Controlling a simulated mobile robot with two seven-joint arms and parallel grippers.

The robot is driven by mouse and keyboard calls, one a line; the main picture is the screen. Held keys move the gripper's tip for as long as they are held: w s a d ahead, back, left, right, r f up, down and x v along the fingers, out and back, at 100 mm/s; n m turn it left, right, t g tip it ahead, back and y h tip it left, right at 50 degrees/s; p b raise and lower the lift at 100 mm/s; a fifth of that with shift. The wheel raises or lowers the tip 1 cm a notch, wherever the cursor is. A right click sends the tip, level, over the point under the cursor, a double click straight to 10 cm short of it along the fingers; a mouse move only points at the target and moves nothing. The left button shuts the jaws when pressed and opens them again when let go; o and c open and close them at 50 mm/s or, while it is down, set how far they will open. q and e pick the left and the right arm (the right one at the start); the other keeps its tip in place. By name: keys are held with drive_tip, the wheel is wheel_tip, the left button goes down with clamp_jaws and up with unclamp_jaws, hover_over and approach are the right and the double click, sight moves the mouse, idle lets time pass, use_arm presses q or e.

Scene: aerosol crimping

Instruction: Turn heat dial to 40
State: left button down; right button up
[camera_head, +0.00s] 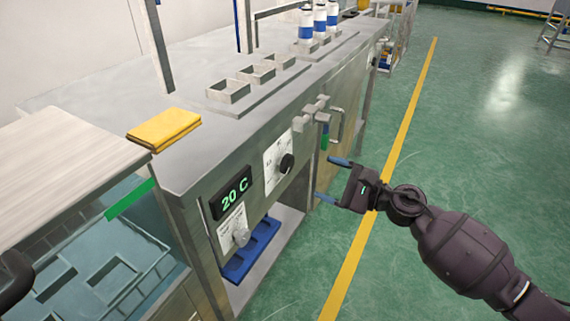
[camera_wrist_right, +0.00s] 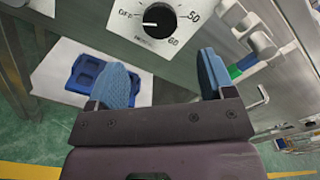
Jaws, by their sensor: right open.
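A black round dial (camera_head: 286,163) sits on a white marked plate on the bench's front panel. The same black dial shows large in the right wrist view (camera_wrist_right: 160,18), with 50 and 60 printed at its right. A digital display (camera_head: 235,197) beside it reads 20 C. A grey knob (camera_head: 241,236) on a second white plate is below the display. My right gripper (camera_head: 325,178) is open and empty, its blue fingers pointing at the panel, apart from the black dial. In the wrist view the gripper (camera_wrist_right: 160,65) has the dial beyond its fingertips, between them sideways. My left gripper is not seen.
A grey bracket (camera_head: 316,112) and a vertical handle (camera_head: 337,126) stick out from the front panel beyond the dial. A blue tray (camera_head: 236,272) lies on the shelf below. A yellow cloth (camera_head: 164,129) lies on the bench top. The green floor at right is open.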

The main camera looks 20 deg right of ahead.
sight(290, 165)
drive_tip(key=x, duration=0.9)
drive_tip(key=shift+w+a, duration=0.25)
drive_tip(key=shift+a, duration=0.05)
drive_tip(key=c, duration=0.9)
